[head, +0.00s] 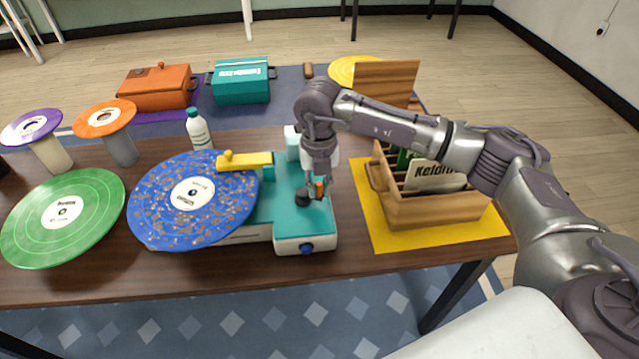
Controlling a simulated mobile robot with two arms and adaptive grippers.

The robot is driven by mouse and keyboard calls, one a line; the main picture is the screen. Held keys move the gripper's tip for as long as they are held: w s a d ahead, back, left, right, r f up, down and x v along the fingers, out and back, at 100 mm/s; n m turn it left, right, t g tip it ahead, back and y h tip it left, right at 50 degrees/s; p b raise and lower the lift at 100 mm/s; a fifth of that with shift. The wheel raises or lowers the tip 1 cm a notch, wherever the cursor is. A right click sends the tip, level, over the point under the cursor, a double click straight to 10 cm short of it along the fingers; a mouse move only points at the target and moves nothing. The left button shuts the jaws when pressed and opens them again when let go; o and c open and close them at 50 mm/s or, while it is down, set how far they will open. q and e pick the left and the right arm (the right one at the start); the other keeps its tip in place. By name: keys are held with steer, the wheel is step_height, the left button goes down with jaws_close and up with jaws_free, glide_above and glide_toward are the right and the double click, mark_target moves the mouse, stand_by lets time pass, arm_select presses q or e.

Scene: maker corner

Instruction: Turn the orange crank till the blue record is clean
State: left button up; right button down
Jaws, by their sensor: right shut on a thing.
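The blue record (160,215) lies on the teal and white machine (290,237) at the table's middle, and tan specks cover much of its surface. A yellow arm (245,161) reaches over the record's upper right edge. The orange crank (319,188) stands on the machine's teal top, mostly hidden by my right gripper (314,190). My right gripper points down and is shut on the crank. My left gripper is not in view.
A green record (90,220) lies at left. Purple (15,133) and orange (88,128) discs sit on stands behind it. A white bottle (199,130) stands behind the blue record. A wooden crate (440,213) on a yellow mat (385,238) is close on the right.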

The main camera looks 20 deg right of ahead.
mark_target(318, 184)
stand_by(0.4)
steer(key=c, duration=1.1)
jaws_free()
steer(key=shift+a, duration=0.1)
steer(key=shift+o, duration=0.2)
step_height(318, 184, up, 12)
